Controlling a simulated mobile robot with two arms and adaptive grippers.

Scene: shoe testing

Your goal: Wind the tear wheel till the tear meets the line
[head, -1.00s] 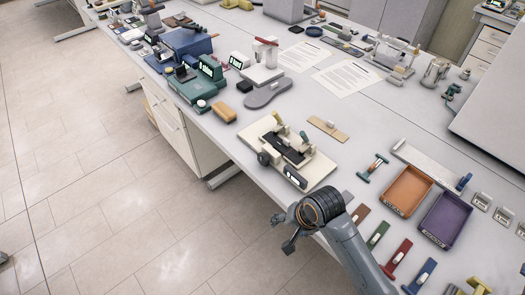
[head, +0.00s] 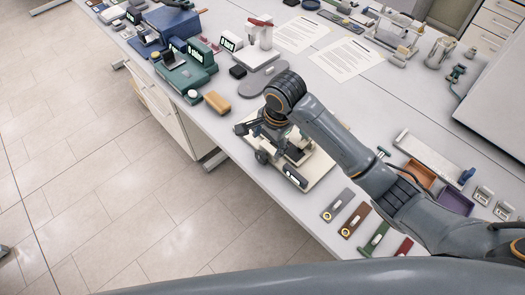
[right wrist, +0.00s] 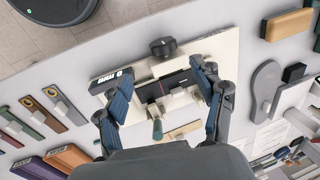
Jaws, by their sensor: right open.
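The tear tester is a cream base (head: 318,172) with a dark strip in its middle, partly hidden by my right arm in the head view. Its black wheel (head: 261,157) sticks out at the front left edge; in the right wrist view the wheel (right wrist: 163,47) is at the base's top edge. A small display (head: 294,177) is on the tester, its digits too small to read. The dark strip (right wrist: 165,86) shows in the right wrist view, but I cannot make out the tear against the line. My right gripper (right wrist: 160,75) is open and empty over the tester, its fingers apart either side of the strip.
A tan block (head: 217,102) and a grey sole (head: 263,82) lie beyond the tester. Several coloured strips (head: 356,220) lie at the table's front edge. Orange (head: 420,173) and purple (head: 455,200) trays are partly behind my right arm.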

